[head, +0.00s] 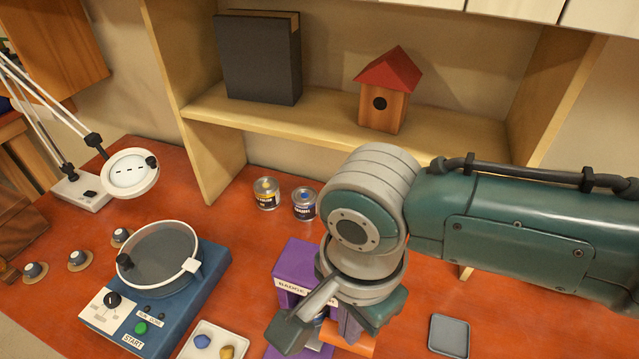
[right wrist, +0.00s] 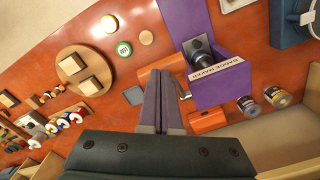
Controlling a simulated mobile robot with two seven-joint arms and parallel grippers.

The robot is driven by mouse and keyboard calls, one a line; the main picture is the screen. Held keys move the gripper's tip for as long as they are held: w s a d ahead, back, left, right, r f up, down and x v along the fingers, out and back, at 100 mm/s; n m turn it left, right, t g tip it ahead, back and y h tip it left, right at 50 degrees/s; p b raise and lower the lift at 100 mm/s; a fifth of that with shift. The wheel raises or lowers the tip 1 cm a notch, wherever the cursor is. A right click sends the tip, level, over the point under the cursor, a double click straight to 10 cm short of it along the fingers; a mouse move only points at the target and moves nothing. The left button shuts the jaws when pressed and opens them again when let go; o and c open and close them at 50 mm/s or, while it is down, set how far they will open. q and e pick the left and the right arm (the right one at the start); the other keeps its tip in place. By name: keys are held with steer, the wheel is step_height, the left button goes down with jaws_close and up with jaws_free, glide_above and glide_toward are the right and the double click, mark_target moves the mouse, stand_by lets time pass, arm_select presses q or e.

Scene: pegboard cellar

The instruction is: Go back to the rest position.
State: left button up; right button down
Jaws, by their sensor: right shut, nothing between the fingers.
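My right gripper (right wrist: 160,80) shows in the right wrist view with its two fingers side by side, shut and empty. In the head view my right arm comes in from the right across the red worktop, and its wrist hides part of a purple badge maker (head: 296,258). The badge maker also shows in the right wrist view (right wrist: 222,95), just right of the fingers. My left gripper is in neither view.
A blue machine with a round bowl (head: 160,258) stands left of my wrist, by a white tray (head: 213,333). Two small cans (head: 266,193) stand behind. A shelf (head: 330,118) holds a birdhouse (head: 384,105) and dark binder (head: 258,60). A lamp (head: 130,175) stands left.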

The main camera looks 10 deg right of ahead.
step_height(320, 180, up, 2)
steer(key=shift+r+p, duration=0.1)
steer(key=shift+p, duration=0.65)
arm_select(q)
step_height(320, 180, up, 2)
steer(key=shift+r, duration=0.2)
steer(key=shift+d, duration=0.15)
arm_select(e)
steer(key=shift+s+a, duration=0.2)
steer(key=shift+a, duration=0.05)
steer(key=s+a+r+n+t+y+p, duration=0.1)
steer(key=s+a+r+n+y+p, duration=0.25)
steer(key=s+r+n, duration=0.35)
arm_select(q)
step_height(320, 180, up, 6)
steer(key=p, duration=0.2)
steer(key=shift+p, duration=0.3)
arm_select(e)
steer(key=s+d+r+n+t+h, duration=0.2)
steer(key=s+d+r+n+h, duration=0.1)
steer(key=d+r+n, duration=0.4)
steer(key=s+d+r, duration=0.1)
steer(key=d+r, duration=0.2)
steer(key=d, duration=0.3)
steer(key=shift+s+d+r+n+t, duration=0.15)
steer(key=shift+d+r+n+t, duration=0.15)
steer(key=shift+d+n, duration=0.1)
